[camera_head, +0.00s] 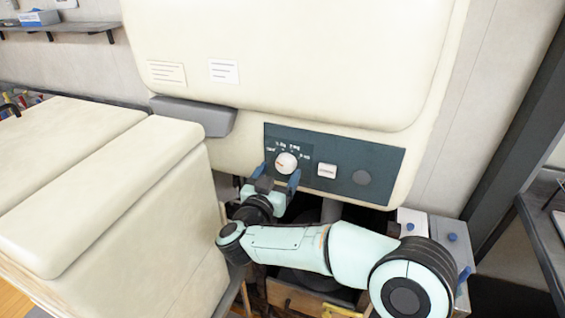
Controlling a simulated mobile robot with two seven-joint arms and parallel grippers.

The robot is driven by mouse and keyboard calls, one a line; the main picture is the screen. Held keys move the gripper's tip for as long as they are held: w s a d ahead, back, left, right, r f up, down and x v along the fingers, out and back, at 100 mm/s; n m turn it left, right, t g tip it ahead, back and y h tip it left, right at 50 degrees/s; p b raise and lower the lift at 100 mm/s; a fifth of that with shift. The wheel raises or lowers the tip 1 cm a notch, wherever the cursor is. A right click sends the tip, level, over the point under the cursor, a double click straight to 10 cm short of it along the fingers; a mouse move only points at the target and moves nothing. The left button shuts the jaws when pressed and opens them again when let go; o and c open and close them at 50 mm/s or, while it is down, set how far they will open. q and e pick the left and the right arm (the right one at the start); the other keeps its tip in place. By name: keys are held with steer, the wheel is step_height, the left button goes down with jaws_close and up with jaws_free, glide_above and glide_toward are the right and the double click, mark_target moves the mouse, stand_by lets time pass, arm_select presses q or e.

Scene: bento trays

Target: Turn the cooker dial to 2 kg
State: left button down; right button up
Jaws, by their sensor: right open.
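The cooker (300,60) is a large cream machine with a dark control panel (345,158) on its lower front. The dial (286,163) is a round white knob at the panel's left, with small white markings around its upper side that are too small to read surely. My right gripper (281,176) is at the dial, its two blue fingers open, one to the lower left and one to the right of the knob. I cannot tell whether they touch it. My left gripper is not in view.
A white rocker switch (327,171) and a dark round button (361,178) sit right of the dial. A grey ledge (195,114) juts out at the cooker's left. A cream cabinet (95,190) fills the left side. A dark post (520,120) stands at the right.

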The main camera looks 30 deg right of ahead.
mark_target(284, 165)
steer(key=shift+p+x, duration=0.3)
steer(key=shift+x, duration=1.55)
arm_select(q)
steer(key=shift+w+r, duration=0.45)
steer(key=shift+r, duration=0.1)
arm_select(e)
steer(key=c, duration=1)
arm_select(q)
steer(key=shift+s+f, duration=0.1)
